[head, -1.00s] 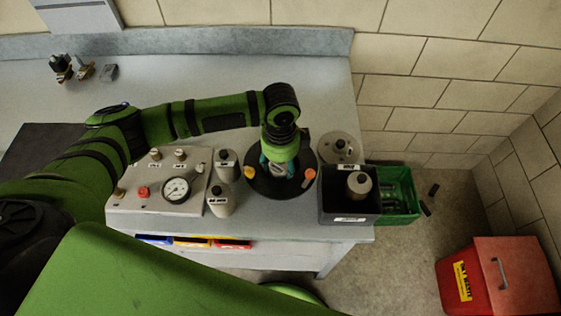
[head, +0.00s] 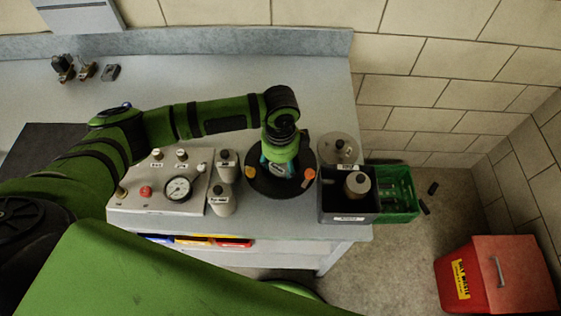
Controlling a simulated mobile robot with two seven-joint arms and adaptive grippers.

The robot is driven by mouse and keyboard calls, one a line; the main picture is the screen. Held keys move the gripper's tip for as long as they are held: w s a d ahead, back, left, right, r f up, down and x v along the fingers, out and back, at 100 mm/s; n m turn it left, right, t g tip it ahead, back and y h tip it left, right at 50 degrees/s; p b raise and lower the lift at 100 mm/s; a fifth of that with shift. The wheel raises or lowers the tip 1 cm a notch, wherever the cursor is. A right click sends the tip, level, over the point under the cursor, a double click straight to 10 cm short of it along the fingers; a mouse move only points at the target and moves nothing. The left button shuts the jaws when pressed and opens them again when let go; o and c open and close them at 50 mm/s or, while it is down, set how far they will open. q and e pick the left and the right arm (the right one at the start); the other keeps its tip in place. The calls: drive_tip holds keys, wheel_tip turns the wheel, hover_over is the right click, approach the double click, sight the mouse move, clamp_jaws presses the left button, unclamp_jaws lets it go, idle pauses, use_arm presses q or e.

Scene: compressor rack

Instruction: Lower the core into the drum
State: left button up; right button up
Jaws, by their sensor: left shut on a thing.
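My left gripper (head: 279,165) points down over a dark round thing on the bench, which appears to be the drum (head: 258,183). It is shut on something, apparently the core. The gripper's own body hides most of it, and only a small pale patch shows between the fingers. I cannot tell how far the core is inside the drum or whether it touches it. Orange pieces (head: 308,174) sit at the left and right of the drum's rim. My right gripper is not in view.
A control panel with a gauge (head: 177,189) and two labelled bottles (head: 222,200) stand close on the left. A dark grey bin (head: 349,207) holding a canister, a grey round lidded thing (head: 337,147) and a green crate (head: 398,202) are on the right. A red box (head: 497,275) stands on the floor.

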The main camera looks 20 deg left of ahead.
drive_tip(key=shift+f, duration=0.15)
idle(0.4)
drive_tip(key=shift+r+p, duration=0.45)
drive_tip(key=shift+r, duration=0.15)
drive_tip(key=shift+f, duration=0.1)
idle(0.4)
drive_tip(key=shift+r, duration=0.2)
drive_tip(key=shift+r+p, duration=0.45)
drive_tip(key=shift+p, duration=0.1)
